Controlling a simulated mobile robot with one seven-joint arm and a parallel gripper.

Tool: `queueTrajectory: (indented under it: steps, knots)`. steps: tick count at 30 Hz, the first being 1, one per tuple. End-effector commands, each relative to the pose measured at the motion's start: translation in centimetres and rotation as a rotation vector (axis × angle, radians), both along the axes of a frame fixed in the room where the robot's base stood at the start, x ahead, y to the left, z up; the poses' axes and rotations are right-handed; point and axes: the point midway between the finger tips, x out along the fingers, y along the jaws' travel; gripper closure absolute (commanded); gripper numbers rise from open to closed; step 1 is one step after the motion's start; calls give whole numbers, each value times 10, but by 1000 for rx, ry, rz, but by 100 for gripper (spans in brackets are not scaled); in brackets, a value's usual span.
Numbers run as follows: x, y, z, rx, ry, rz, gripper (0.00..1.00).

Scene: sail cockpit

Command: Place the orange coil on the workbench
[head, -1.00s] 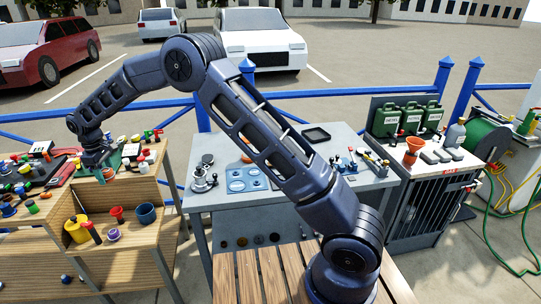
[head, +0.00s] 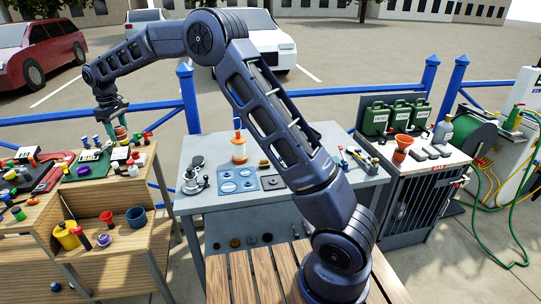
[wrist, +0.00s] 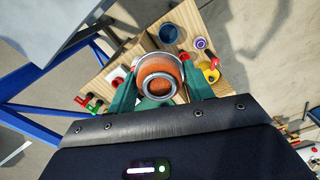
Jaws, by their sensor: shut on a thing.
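My gripper (head: 112,126) is above the right part of the wooden stand in the head view. In the wrist view its green fingers (wrist: 158,98) are shut on an orange coil (wrist: 172,67) with a pale rim and a grey ring at its near end.
The wooden stand (head: 120,239) carries many small coloured parts, with a blue cup (head: 137,217) and a yellow pot (head: 66,236) on its lower shelf. The workbench holds a metal fixture (head: 193,176) and a blue plate (head: 240,181). A blue railing (head: 160,114) runs behind.

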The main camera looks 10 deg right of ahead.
Motion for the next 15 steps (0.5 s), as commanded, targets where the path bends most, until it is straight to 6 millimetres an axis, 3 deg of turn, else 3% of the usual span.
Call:
queueTrajectory:
  steps: [1,6,15]
  knots:
    - [17,-20,2,1,-1,-39,75]
    - [61,-81,2,0,-2,-160,75]
    - [123,-197,3,-1,-3,-377,75]
